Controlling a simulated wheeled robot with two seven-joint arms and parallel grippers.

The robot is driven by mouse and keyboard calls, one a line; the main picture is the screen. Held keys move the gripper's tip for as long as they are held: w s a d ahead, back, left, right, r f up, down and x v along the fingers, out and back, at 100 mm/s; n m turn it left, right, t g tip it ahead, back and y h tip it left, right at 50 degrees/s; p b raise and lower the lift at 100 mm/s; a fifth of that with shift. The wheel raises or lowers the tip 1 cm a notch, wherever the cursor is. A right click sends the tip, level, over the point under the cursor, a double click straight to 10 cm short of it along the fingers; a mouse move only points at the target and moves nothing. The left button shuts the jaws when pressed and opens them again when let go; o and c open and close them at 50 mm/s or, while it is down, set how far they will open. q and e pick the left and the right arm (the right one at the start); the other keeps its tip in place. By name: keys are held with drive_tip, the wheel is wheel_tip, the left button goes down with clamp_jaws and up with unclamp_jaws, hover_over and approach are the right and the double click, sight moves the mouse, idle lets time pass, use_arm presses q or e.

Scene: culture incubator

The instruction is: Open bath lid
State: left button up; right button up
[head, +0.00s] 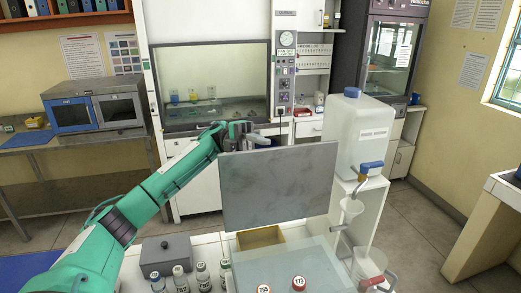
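A grey marbled flat panel, which looks like the bath lid (280,187), stands nearly upright in the middle of the head view. Below it is a pale see-through box that looks like the bath (322,262), with red-capped items (298,282) showing at its front. My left gripper (262,138) is at the panel's top left edge, behind or at the edge. Its fingertips are partly hidden, and I cannot tell whether they grip the panel. My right gripper is not in view.
A white container with a blue cap (358,130) and a tap stands close to the panel's right. A grey box (167,256) and several small bottles (202,274) stand at the front left. Open floor lies right of the bench.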

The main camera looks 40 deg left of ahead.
use_arm(q)
drive_tip(key=shift+a, duration=0.1)
drive_tip(key=b+v, duration=0.6)
drive_tip(key=v, duration=0.7)
drive_tip(key=shift+w+a, duration=0.2)
drive_tip(key=shift+a, duration=0.1)
idle(0.4)
